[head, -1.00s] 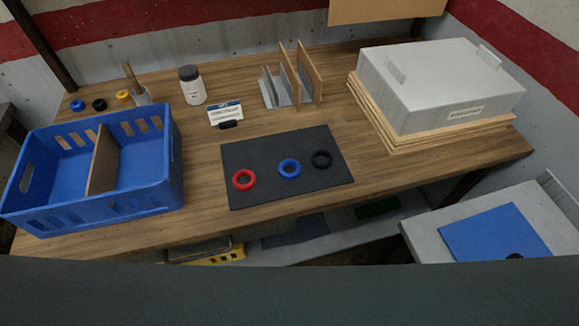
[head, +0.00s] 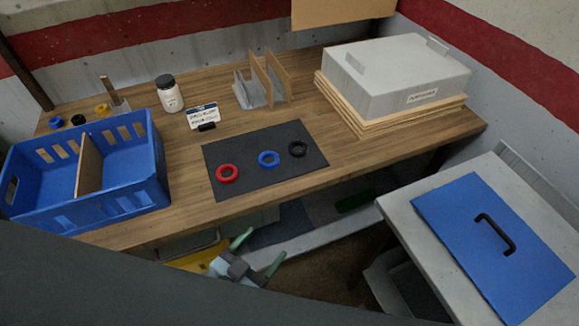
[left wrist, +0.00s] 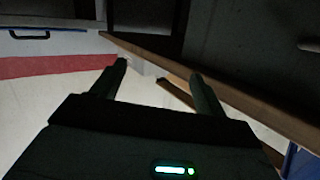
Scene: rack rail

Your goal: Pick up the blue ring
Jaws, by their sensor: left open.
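The blue ring (head: 268,158) lies flat on a dark mat (head: 262,187) on the wooden table, between a red ring (head: 227,173) and a black ring (head: 298,149). My left gripper (head: 257,249) is below and in front of the table's front edge, lower than the mat. Its two greenish fingers are spread apart with nothing between them. The left wrist view shows the same open fingers (left wrist: 158,85) and no ring. My right gripper is not in view.
A blue divided crate (head: 120,205) stands left on the table. A white bottle (head: 169,95), a label card (head: 203,117) and an upright rack (head: 265,80) stand behind the mat. A grey box (head: 395,80) is at back right. A side table (head: 400,205) holds a blue panel with a black handle.

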